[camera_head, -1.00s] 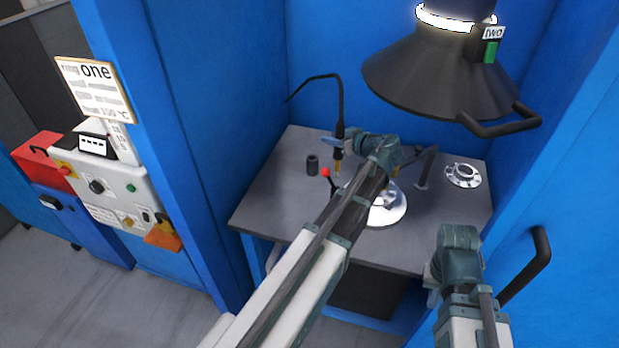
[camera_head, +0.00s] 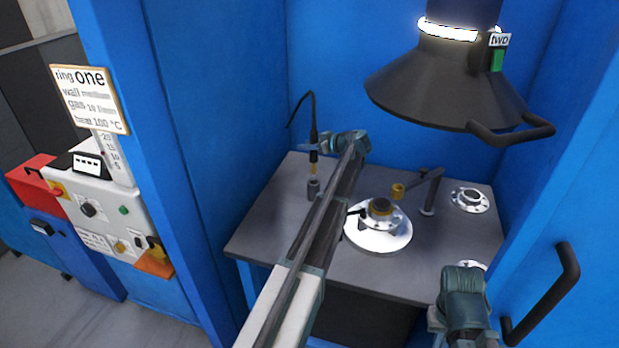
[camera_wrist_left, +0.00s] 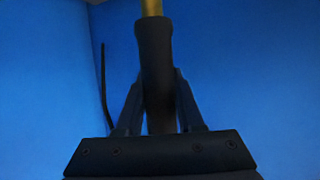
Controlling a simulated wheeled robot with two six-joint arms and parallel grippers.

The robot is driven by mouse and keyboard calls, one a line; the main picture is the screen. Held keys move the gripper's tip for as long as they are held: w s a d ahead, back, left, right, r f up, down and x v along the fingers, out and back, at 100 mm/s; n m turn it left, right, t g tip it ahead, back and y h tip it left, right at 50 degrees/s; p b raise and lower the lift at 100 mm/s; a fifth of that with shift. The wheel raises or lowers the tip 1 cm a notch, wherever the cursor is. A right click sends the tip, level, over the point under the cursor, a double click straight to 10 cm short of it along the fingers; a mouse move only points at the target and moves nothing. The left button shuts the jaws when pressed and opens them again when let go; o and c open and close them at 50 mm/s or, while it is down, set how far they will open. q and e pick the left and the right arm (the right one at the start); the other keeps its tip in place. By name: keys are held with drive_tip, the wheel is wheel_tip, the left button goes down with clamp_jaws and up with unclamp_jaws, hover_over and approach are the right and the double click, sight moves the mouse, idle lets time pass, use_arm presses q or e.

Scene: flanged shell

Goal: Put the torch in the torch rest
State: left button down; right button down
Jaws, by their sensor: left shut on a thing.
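The torch (camera_head: 314,152) is a slim black handle with a brass nozzle and a black cable rising behind it. My left gripper (camera_head: 325,145) is shut on the torch and holds it upright, nozzle down, in the head view. In the left wrist view the torch's black body (camera_wrist_left: 156,70) sits between the two fingers, with brass at the top edge.
A flanged part (camera_head: 381,209) sits on a round silver plate (camera_head: 388,241) mid-bench, partly behind my left arm. A jointed post (camera_head: 428,205) and a loose flange (camera_head: 469,199) are to the right. A dark hood (camera_head: 447,85) hangs above; blue walls enclose the bench (camera_head: 262,232).

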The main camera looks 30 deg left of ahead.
use_arm(q)
wheel_tip(320, 180, down, 8)
drive_tip(key=b, duration=0.7)
drive_tip(key=shift+f, duration=0.1)
drive_tip(key=shift+f, duration=0.2)
drive_tip(key=c, duration=0.5)
unclamp_jaws()
drive_tip(key=p+v, duration=0.4)
drive_tip(key=v, duration=0.8)
drive_tip(key=shift+d+r, duration=0.1)
